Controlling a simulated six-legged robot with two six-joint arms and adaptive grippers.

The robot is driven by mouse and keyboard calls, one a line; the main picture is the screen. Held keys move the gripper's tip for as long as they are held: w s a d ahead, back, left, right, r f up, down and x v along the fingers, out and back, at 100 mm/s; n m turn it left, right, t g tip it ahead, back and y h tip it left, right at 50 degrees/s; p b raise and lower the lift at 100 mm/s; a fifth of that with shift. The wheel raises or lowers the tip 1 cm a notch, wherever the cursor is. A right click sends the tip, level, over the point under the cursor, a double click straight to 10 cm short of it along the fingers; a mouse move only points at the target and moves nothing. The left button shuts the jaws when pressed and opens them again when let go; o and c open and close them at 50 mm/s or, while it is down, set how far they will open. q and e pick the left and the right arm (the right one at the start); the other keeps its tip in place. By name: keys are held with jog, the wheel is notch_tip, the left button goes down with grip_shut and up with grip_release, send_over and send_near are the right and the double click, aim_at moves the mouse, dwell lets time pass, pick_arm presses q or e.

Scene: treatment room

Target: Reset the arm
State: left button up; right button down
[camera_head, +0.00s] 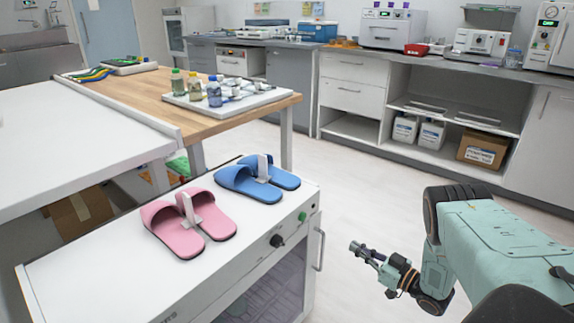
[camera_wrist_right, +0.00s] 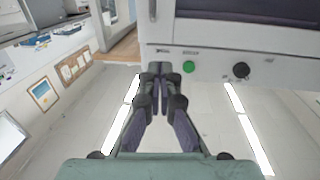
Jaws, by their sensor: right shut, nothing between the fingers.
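My right arm comes in from the right edge of the head view. My right gripper (camera_head: 357,247) is shut and empty, held in the air to the right of the white cabinet. In the right wrist view the gripper's fingertips (camera_wrist_right: 156,68) meet in front of the cabinet's panel with a green button (camera_wrist_right: 189,67) and a black knob (camera_wrist_right: 240,70). My left gripper is in neither view.
Pink slippers (camera_head: 188,222) and blue slippers (camera_head: 257,180) stand on the white cabinet (camera_head: 110,278). Behind is a wooden table (camera_head: 140,90) with a tray (camera_head: 262,97) of bottles. A counter (camera_head: 345,50) with devices lines the back. The floor (camera_head: 350,190) between is clear.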

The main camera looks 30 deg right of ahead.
jog(key=s+a+f+m+g+h, duration=0.2)
jog(key=s+f+m+g+h, duration=0.3)
jog(key=f, duration=0.6)
jog(key=s+a+f+g+p, duration=0.1)
jog(key=s+a+f+g, duration=0.15)
jog(key=s+a, duration=0.3)
jog(key=s+a+f+g, duration=0.1)
jog(key=s+a+g, duration=0.3)
jog(key=a, duration=0.3)
jog(key=s+a+r+g+y+p, duration=0.2)
jog(key=s+a+r+g, duration=0.3)
jog(key=s+a, duration=0.55)
jog(key=s+a+r+n+g+p, duration=0.1)
jog(key=s+a+r+n, duration=0.1)
jog(key=r, duration=0.7)
jog(key=shift+s+a+h, duration=0.4)
jog(key=shift+s+a, duration=0.1)
jog(key=shift+s, duration=0.45)
